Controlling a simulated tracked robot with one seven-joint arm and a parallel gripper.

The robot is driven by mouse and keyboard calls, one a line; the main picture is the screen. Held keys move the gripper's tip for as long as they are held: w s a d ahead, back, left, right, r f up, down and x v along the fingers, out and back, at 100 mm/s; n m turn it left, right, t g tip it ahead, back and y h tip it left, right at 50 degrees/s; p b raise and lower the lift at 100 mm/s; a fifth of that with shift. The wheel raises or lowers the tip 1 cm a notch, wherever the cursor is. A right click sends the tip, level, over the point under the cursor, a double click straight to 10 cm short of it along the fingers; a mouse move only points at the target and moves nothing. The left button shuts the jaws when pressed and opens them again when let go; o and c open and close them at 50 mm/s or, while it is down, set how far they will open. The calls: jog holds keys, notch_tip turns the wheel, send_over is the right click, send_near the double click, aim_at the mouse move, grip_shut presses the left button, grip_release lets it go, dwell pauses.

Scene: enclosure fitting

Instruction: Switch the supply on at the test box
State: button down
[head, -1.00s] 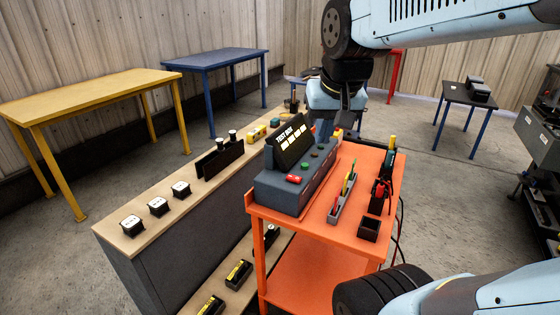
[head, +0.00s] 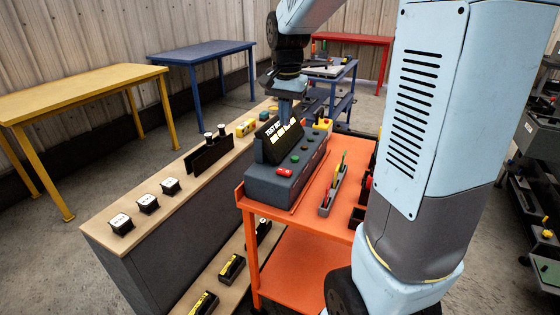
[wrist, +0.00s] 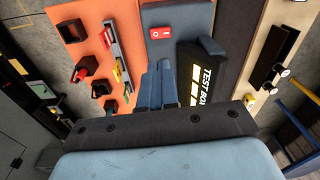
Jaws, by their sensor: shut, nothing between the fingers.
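The grey test box (head: 268,186) stands on the orange cart, its black sign reading TEST BOX tilted up at the back. A red rocker switch (head: 284,172) is at the near end of its top, with green and dark buttons in a row beyond it. In the wrist view the red switch (wrist: 161,33) shows white marks; which side is pressed I cannot tell. My gripper (head: 286,112) points down above the far part of the box, partly hidden by the sign. In the wrist view its blue fingers (wrist: 157,85) are together and empty, apart from the switch.
A wooden bench (head: 105,230) with sockets and a black rack (head: 207,157) runs along the left. My arm hides the cart's right side.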

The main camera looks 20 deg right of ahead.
jog(key=shift+w+d+f+m+g, duration=0.15)
jog(key=shift+w+f+m, duration=0.1)
jog(key=shift+w+f, duration=0.35)
jog(key=shift+w+f+m+g, duration=0.15)
jog(key=shift+w+f+m, duration=0.15)
jog(key=shift+w, duration=0.4)
jog(key=shift+f, duration=0.1)
send_over(282, 169)
notch_tip(282, 169, down, 9)
jog(key=shift+w, duration=0.1)
jog(key=shift+d, duration=0.15)
jog(key=shift+s+d+r, duration=0.25)
jog(key=shift+s+d, duration=0.25)
jog(key=shift+s, duration=0.05)
jog(key=shift+r, duration=0.1)
